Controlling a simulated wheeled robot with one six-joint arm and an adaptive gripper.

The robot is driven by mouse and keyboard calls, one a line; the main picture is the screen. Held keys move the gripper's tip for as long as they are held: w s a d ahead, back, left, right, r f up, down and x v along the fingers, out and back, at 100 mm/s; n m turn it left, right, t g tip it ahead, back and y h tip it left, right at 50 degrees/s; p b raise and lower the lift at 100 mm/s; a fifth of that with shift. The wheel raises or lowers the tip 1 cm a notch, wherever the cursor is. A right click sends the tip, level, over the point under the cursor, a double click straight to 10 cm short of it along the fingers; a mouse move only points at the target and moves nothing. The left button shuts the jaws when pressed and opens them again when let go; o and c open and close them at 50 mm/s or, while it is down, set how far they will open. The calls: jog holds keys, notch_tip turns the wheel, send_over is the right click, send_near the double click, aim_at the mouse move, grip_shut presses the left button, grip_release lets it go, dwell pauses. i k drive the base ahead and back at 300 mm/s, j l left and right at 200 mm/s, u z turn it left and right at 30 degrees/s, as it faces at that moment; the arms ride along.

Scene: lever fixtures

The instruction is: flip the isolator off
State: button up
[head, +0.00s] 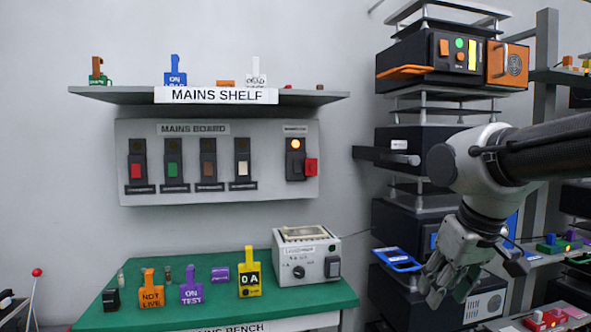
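The mains board (220,190) is a grey panel on the wall with a row of switches. At its right end, apart from the others, is a dark switch unit (295,172) under a small label too small to read; it looks like the isolator. It has a yellow lamp (295,144) at the top and a red block (311,167) at its right side. I cannot tell its lever position. My gripper (435,294) hangs pointing down at the right, well away from the board and below it, near a blue handle. Whether its fingers are open is unclear.
Several switches with red, green, brown and white parts stand left on the board. The mains shelf (110,93) juts out above. Below, the green bench (215,307) carries tags and a grey meter box (306,258). A rack with an orange handle (405,71) and blue handle (397,260) stands right.

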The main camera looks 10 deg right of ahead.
aim_at(297, 168)
jog(key=i+l+u, duration=0.45)
jog(key=l, duration=0.2)
jog(key=l+u, duration=0.25)
jog(key=i+l+u, duration=0.2)
jog(key=l, duration=0.3)
jog(key=l+u, duration=0.25)
jog(key=l, duration=0.15)
